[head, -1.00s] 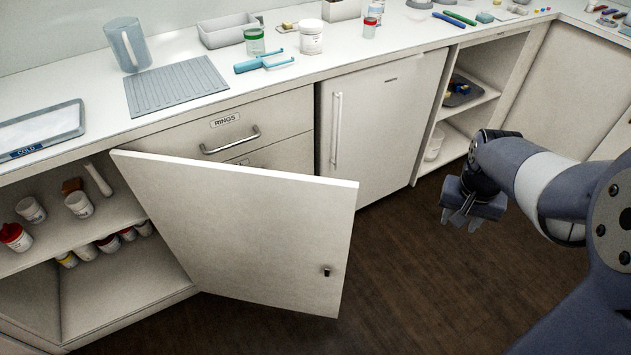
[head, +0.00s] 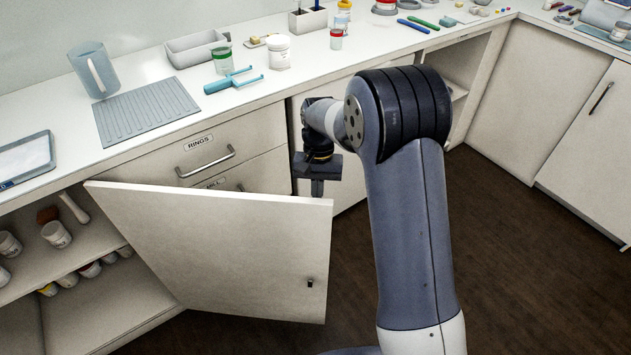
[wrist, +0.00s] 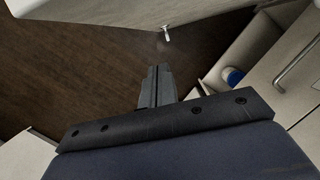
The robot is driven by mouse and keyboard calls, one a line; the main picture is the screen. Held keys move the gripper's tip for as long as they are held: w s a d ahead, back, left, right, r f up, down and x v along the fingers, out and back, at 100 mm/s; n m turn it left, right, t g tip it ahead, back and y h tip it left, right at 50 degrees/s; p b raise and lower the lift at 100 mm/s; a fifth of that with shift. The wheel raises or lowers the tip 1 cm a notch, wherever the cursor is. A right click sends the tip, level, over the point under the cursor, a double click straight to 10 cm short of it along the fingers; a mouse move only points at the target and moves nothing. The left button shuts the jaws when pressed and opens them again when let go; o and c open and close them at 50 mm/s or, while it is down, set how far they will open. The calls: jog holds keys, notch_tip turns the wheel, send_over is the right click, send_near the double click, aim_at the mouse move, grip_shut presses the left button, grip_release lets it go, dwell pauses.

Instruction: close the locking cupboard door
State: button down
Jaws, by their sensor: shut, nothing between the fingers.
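The cupboard door (head: 215,250) is a pale panel standing wide open, swung out in front of the drawers. A small dark lock or knob (head: 310,283) sits near its free edge. The open cupboard (head: 95,315) shows shelves with jars at the left. My gripper (head: 317,188) points down just beyond the door's top free corner, on the drawer side in the picture. Its fingers (wrist: 155,84) are together and empty in the wrist view. A pale panel (wrist: 95,18) with a small metal knob (wrist: 167,33) lies ahead of them there. I cannot tell whether anything touches.
The counter (head: 60,125) above carries a jug (head: 95,70), a ribbed mat (head: 147,110), jars and tools. The drawer labelled RINGS (head: 205,150) is shut behind the door. Bare dark floor (head: 520,260) lies to the right.

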aim_at(316, 218)
jog(key=shift+s+a+f, duration=0.15)
jog(key=shift+s+f, duration=0.75)
jog(key=shift+s, duration=0.3)
jog(key=shift+s+a+f, duration=0.15)
jog(key=shift+s+f, duration=0.7)
jog(key=shift+s, duration=0.35)
